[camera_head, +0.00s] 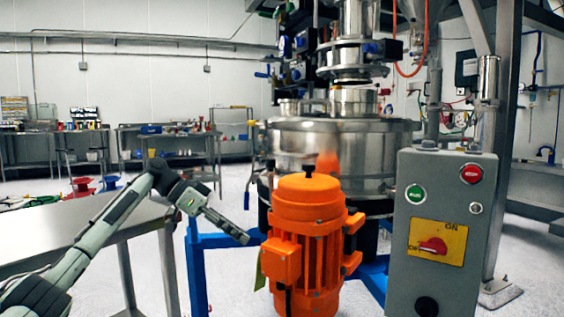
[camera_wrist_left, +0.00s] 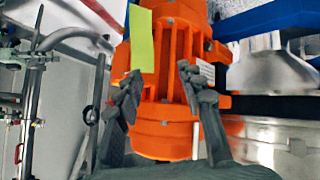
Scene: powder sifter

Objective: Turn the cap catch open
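I cannot single out the cap catch for sure. The steel sifter drum (camera_head: 345,145) stands behind the orange motor, with a narrower steel inlet (camera_head: 354,100) on top. Small blue handles (camera_head: 378,48) show on the fittings above it. My left gripper (camera_head: 243,237) is low, just left of the orange motor (camera_head: 310,225) in the head view. In the left wrist view its two fingers (camera_wrist_left: 159,74) are spread, with the orange motor (camera_wrist_left: 165,135) behind them and nothing visibly held. A yellow-green tag (camera_wrist_left: 141,38) hangs on the motor. My right gripper is out of view.
A grey control box (camera_head: 440,215) with green and red buttons and a red switch stands at the right. A grey table (camera_head: 75,235) lies at the left, under my left arm. Blue frame bars (camera_head: 196,270) are below the sifter. Benches (camera_head: 165,140) stand far behind.

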